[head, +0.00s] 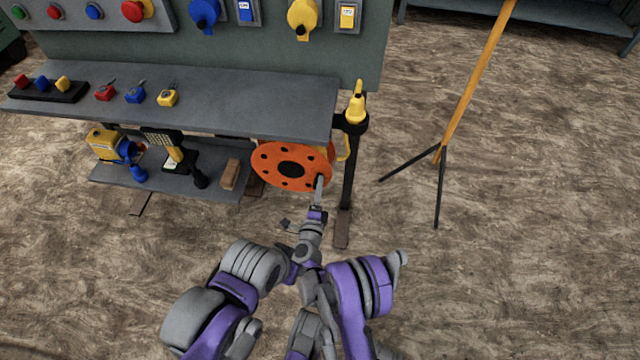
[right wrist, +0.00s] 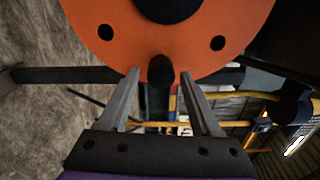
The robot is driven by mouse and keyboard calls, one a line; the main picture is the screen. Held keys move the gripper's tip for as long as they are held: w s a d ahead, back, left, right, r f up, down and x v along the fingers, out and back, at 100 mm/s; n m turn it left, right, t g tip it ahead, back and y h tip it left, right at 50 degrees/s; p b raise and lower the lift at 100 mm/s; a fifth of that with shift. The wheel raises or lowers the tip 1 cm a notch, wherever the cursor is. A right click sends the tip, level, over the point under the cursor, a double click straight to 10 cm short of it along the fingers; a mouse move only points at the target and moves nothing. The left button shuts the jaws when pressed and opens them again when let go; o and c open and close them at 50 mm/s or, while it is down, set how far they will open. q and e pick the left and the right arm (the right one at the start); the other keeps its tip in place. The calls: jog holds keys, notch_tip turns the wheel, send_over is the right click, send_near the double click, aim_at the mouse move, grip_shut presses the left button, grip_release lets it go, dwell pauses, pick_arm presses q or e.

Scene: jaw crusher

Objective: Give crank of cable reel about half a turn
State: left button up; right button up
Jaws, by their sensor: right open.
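The cable reel (head: 272,161) is an orange disc with a black hub and several dark holes, mounted at the right end of the workbench. It fills the top of the right wrist view (right wrist: 100,32). A dark round crank handle (right wrist: 160,70) sticks out near the rim of the reel, below the hub in that view. My right gripper (head: 318,190) is at the reel's lower right edge. In the right wrist view my right gripper (right wrist: 157,84) is open, with one finger on each side of the handle and a gap visible on both sides. My left gripper is not seen.
The grey bench top (head: 240,98) lies above the reel, with small coloured items on it. A yellow tool (head: 355,105) hangs by the bench's right post. A lower shelf (head: 205,187) holds several items. A yellow pole on a tripod (head: 440,155) stands at right.

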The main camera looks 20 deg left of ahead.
jog(key=p+v, duration=0.1)
jog(key=v, duration=0.8)
jog(key=shift+r, duration=0.15)
